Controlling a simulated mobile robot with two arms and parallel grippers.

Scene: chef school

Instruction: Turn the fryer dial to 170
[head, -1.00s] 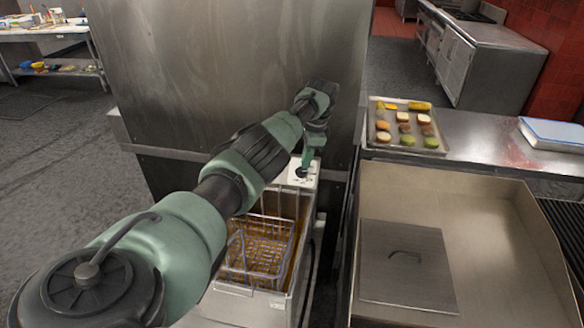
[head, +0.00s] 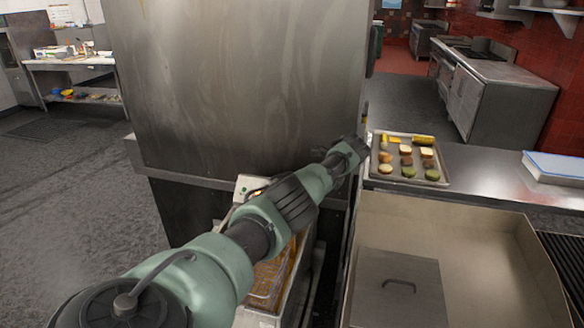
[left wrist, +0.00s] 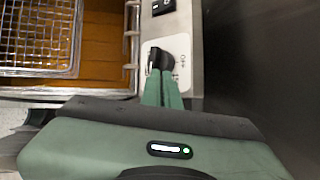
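The fryer dial (left wrist: 160,59) is a black knob on a white plate with markings, in the left wrist view. The markings are too small to read. My left gripper (left wrist: 162,78) has its two green fingers close together, with the tips right at the near side of the knob. I cannot tell whether they touch or pinch it. In the head view my left arm crosses the fryer (head: 270,285) and hides the dial and the fingers. Part of the fryer's control panel (head: 247,186) shows above the arm. My right gripper is not in view.
A wire basket (left wrist: 40,35) sits in the amber oil beside the panel. A tall steel cabinet (head: 240,90) stands behind the fryer. To the right are a steel basin with a lid (head: 400,290) and a tray (head: 408,175) of food pieces on the counter.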

